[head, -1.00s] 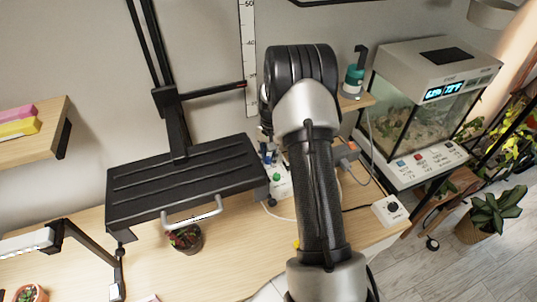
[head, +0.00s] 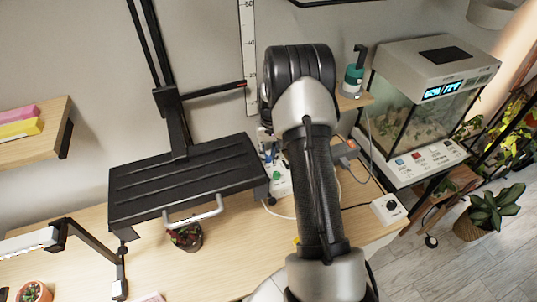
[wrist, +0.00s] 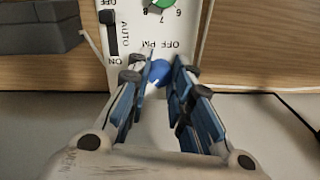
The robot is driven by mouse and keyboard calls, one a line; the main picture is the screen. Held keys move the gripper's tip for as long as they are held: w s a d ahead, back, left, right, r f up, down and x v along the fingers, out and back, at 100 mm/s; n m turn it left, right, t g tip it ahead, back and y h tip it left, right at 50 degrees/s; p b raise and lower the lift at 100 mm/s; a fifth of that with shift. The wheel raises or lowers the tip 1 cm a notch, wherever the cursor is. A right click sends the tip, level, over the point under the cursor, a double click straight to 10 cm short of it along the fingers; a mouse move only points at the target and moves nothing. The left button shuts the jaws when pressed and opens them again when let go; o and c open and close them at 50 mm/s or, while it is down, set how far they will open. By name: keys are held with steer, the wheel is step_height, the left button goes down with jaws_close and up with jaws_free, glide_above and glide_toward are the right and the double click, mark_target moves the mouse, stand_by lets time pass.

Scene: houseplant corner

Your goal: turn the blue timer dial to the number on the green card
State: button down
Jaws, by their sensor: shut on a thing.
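In the wrist view the blue timer dial (wrist: 158,76) sits low on a white panel (wrist: 128,62), just below the letters "OFF PM". My gripper (wrist: 165,72) is shut on the dial, with a blue-padded finger on each side of it. The fingers cover much of the dial, and I cannot read its setting. A green dial (wrist: 162,3) with numbers around it is above on the same panel. In the head view my arm hides the gripper and the blue dial; part of the panel with the green dial (head: 277,175) shows left of the arm. I cannot make out a green card.
A black slide switch (wrist: 110,32) marked AUTO and ON is beside the dial. A dark grey block (wrist: 40,26) lies to its left. In the head view a black raised shelf (head: 190,180) stands left of my arm, and a glass tank (head: 415,115) stands right.

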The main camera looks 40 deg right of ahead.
mark_target(270, 157)
steer(key=c, duration=1.4)
jaws_free()
steer(key=shift+r, duration=0.1)
step_height(270, 157, up, 12)
steer(key=shift+s+d, duration=0.15)
steer(key=shift+d, duration=0.1)
